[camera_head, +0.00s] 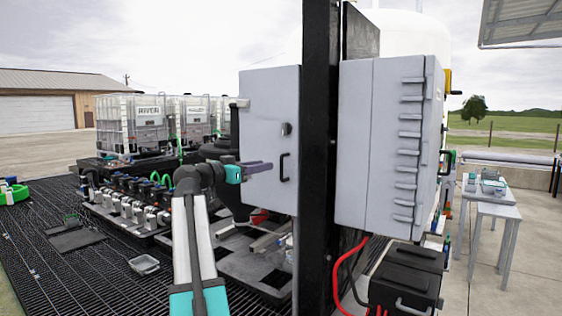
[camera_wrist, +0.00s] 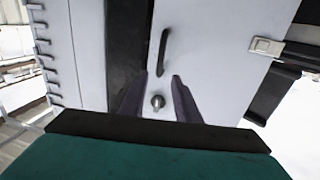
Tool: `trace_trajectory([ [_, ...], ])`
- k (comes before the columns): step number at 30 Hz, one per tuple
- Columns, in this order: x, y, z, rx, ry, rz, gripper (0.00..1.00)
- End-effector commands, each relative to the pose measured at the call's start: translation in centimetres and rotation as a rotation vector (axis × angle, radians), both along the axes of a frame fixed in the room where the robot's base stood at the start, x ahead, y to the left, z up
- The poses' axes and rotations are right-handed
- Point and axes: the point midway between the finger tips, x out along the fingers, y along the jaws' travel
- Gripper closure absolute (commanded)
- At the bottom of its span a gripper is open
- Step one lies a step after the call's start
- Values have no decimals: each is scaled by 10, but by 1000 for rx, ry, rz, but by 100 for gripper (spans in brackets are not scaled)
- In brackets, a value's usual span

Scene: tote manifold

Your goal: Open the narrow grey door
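My gripper (camera_head: 262,167) is in front of the door, left of the handle. In the wrist view, which appears upside down, the door (camera_wrist: 215,55) fills the middle, with the handle (camera_wrist: 163,52) and knob (camera_wrist: 157,102). The two dark purple fingers (camera_wrist: 160,78) are apart, with nothing gripped between them. I cannot tell whether they touch the door.
The black post (camera_head: 319,150) stands right of the door. A metal latch (camera_wrist: 266,46) sits beside the door in the wrist view. Manifold valves (camera_head: 130,205) and caged totes (camera_head: 150,120) are at left.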

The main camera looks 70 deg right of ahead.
Motion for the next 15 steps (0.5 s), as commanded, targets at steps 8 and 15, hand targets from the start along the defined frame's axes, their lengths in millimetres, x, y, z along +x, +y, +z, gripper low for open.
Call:
trace_trajectory([
  [8,-19,-38,3,0,1,-2,71],
  [15,-33,-67,3,1,0,-2,71],
])
